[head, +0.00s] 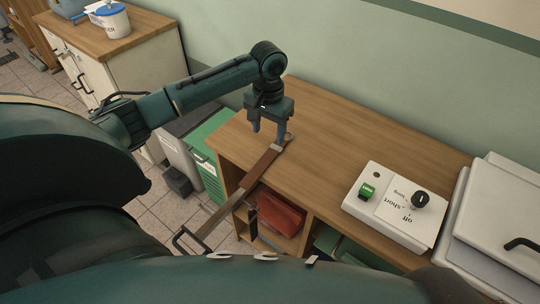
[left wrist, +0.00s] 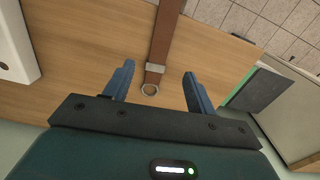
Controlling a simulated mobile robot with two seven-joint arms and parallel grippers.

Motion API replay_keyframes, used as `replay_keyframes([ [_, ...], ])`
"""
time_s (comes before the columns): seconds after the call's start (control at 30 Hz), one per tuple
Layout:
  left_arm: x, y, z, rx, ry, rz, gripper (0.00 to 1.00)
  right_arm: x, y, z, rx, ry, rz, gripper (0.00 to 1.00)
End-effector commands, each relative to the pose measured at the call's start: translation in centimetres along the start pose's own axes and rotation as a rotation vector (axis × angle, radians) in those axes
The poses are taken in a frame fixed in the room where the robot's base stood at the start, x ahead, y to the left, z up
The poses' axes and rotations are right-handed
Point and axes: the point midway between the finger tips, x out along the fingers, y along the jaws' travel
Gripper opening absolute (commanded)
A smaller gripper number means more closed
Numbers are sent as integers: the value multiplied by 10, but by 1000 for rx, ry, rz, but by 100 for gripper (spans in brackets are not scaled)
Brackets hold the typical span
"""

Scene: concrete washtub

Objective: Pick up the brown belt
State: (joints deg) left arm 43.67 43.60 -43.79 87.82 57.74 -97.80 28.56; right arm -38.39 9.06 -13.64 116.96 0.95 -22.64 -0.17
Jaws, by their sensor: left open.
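My left gripper (head: 268,138) points down over the belt's end on the counter. My right gripper is not in view.
A white control box (head: 395,208) with a green switch and black knob sits on the counter's right part. A white lidded unit (head: 500,215) stands at the far right. A red item (head: 281,212) is on the shelf below. Green and grey bins (head: 207,160) stand left of the counter.

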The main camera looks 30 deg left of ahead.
Motion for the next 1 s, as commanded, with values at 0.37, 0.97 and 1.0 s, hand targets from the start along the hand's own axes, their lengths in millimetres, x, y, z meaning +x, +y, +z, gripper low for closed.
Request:
replay_keyframes([
  [0.37, 40, 1, 1, 1, 0, 0, 56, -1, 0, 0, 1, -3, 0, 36],
  [0.97, 84, 0, 3, 3, 2, 0, 56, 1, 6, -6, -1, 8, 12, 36],
  [1.0, 84, 0, 3, 3, 2, 0, 52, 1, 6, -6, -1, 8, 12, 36],
])
